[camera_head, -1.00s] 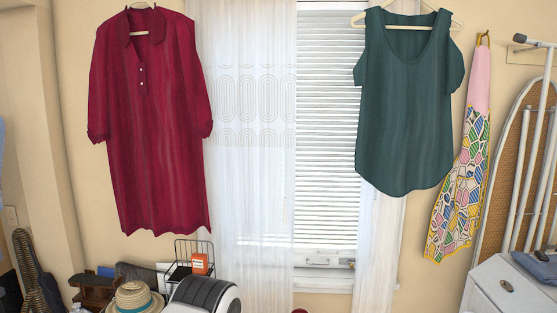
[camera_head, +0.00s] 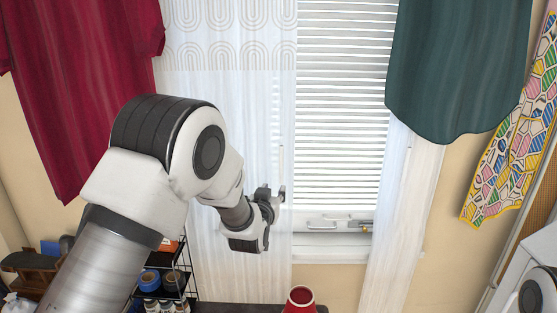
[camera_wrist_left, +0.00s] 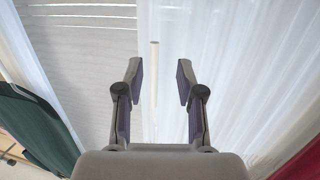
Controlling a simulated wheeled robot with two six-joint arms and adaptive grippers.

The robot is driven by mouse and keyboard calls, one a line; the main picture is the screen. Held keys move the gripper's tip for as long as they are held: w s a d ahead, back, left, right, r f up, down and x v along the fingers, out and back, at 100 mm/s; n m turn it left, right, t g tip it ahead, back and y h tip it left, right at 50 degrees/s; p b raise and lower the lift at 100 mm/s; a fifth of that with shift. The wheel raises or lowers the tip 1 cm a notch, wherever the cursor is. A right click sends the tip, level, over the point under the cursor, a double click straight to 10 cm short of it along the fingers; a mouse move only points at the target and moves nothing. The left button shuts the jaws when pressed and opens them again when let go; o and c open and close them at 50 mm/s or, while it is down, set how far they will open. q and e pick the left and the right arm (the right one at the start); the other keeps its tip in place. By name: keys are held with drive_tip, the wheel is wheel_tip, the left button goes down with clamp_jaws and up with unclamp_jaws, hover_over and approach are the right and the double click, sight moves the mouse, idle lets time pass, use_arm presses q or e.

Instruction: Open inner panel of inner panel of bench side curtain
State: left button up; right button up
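The left white sheer curtain panel (camera_head: 225,120) hangs over the left part of the window, with an arched pattern near its top. Its inner edge runs down beside the blinds (camera_head: 340,130). The right panel (camera_head: 408,200) hangs at the window's other side. My left gripper (camera_head: 276,199) is in front of the left panel, near its inner edge. In the left wrist view the gripper (camera_wrist_left: 160,75) is open with nothing clearly gripped. A thin pale rod (camera_wrist_left: 154,75) shows between the fingers, beyond them; the curtain (camera_wrist_left: 245,70) lies to the right. My right gripper is not in view.
A red garment (camera_head: 100,90) hangs at left and a teal top (camera_head: 455,70) at right. A patterned apron (camera_head: 510,150) hangs further right. A black wire rack (camera_head: 183,270) and a red cup (camera_head: 300,298) stand below. The window sill (camera_head: 330,247) is clear.

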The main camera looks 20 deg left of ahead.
sight(281, 160)
use_arm(q)
wheel_tip(281, 160, up, 7)
drive_tip(key=w+t, duration=0.1)
drive_tip(key=t, duration=0.1)
drive_tip(key=shift+g, duration=0.3)
drive_tip(key=w, duration=0.4)
drive_tip(key=w+f, duration=0.1)
drive_tip(key=w, duration=0.1)
drive_tip(key=shift+w+p, duration=0.25)
drive_tip(key=shift+p, duration=0.05)
drive_tip(key=shift+w+r, duration=0.1)
drive_tip(key=shift+w, duration=0.05)
clamp_jaws()
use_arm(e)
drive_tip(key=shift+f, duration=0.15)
